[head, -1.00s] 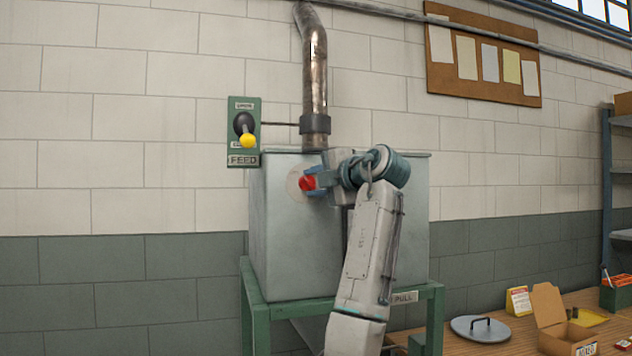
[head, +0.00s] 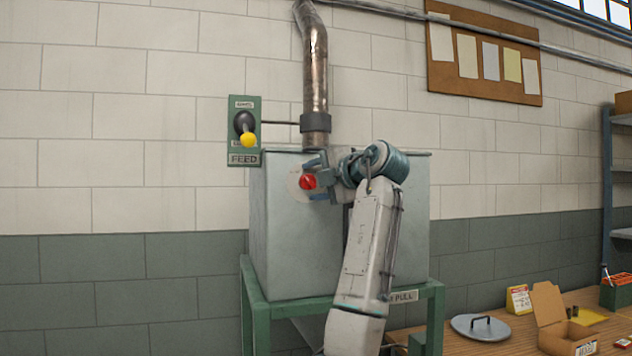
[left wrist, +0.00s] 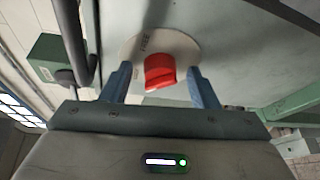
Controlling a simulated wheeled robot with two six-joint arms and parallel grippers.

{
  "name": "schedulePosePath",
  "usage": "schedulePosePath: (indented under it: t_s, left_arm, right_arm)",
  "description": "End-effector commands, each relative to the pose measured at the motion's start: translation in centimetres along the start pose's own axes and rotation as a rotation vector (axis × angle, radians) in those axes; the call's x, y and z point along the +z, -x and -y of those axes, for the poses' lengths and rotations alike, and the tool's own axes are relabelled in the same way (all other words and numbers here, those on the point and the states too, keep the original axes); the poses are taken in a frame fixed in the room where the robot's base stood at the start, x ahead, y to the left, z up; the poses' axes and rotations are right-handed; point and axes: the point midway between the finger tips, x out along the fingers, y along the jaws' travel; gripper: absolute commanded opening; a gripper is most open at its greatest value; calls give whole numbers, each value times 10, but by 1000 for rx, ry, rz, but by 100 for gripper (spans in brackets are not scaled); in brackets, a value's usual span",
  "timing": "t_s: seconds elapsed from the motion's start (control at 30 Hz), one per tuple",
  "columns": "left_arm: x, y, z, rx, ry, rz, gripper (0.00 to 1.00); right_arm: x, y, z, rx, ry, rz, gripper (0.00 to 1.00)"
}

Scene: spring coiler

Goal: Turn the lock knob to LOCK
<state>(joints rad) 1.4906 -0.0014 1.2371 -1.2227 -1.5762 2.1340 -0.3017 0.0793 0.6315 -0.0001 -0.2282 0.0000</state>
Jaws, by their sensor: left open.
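The red lock knob (head: 308,181) sits on a round pale plate (head: 294,186) on the front of the grey metal box (head: 300,240). In the left wrist view the knob (left wrist: 160,72) stands between my two blue fingers, with the word FREE partly readable on the plate (left wrist: 185,44) above it. My left gripper (head: 316,180) is open around the knob, one finger above and one below in the head view. Gaps show between the fingers and the knob in the wrist view. The LOCK marking cannot be made out. My right gripper is not in view.
A FEED panel (head: 236,104) with a yellow-tipped lever (head: 248,140) is on the wall left of the box. A metal pipe (head: 314,70) rises behind the box. A bench (head: 480,345) at the right holds a round lid (head: 480,327) and a cardboard box (head: 556,318).

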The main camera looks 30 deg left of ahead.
Motion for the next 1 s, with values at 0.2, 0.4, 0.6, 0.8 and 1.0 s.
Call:
schedulePosePath:
  t_s: [0.2,0.4,0.6,0.8,1.0]
  left_arm:
    - [1,11,2,0,0,4,55]
    - [1,50,4,-1,1,5,55]
    - [0,87,3,0,1,4,55]
    - [0,106,1,0,1,1,55]
    - [0,108,0,0,0,0,55]
  right_arm:
    - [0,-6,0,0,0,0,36]
    - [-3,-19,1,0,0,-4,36]
    - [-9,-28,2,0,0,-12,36]
    - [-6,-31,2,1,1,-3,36]
    - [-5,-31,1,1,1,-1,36]
